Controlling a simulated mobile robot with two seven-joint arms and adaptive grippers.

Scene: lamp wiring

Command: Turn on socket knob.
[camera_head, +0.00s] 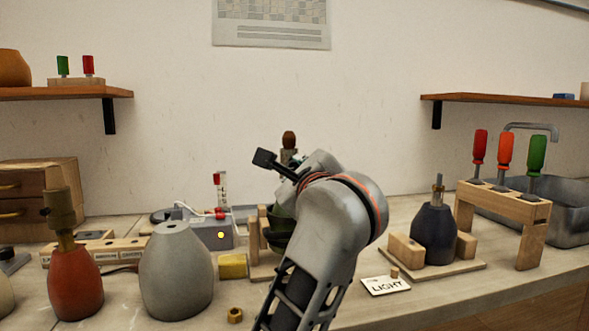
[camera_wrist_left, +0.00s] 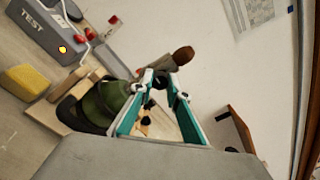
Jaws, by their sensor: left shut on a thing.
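A lamp with a dark green base (camera_head: 279,228) stands in a wooden holder. Its socket (camera_head: 289,155) with a brown rounded top (camera_head: 289,139) rises above my left wrist. In the left wrist view the green base (camera_wrist_left: 103,105) and the brown top (camera_wrist_left: 183,55) lie at a slant. My left gripper (camera_wrist_left: 163,83) has its teal-padded fingers at the socket's side, shut on the small socket knob, which is mostly hidden between the tips. In the head view my forearm hides the fingers. My right gripper is in neither view.
A grey TEST box (camera_head: 212,232) with a red-and-white plug stands left of the lamp, near a yellow block (camera_head: 233,266). Grey (camera_head: 176,270) and red (camera_head: 75,280) bases stand front left. A dark blue lamp base (camera_head: 433,232), LIGHT card (camera_head: 386,285) and screwdriver rack (camera_head: 503,200) are right.

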